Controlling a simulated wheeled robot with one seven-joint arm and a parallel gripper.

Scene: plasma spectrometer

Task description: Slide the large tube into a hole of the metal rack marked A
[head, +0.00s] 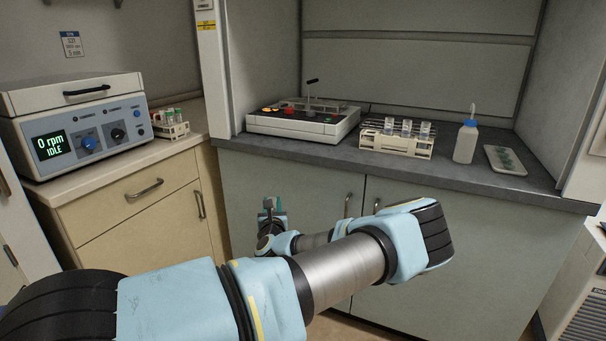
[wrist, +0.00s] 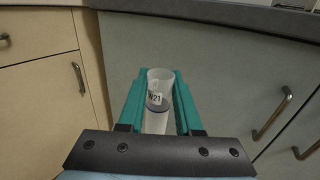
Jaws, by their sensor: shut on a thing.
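My gripper (wrist: 160,82) is shut on a clear large tube (wrist: 157,116) with a white label reading N21 and a dark blue ring. Teal fingers hold it from both sides. In the head view my gripper (head: 272,205) is low in front of the grey cabinet doors, below the counter top; the tube is too small there to tell apart. A rack (head: 396,143) with several clear tubes stands on the grey counter, with what looks like a metal rack (head: 371,124) partly hidden behind it. I cannot read a mark A on either.
A switch-topped device (head: 303,121) stands left of the racks. A wash bottle (head: 466,142) and a small tray (head: 504,160) stand to the right. The counter's front edge (head: 400,175) lies above my gripper. A centrifuge (head: 75,120) and another tube rack (head: 170,128) are at left.

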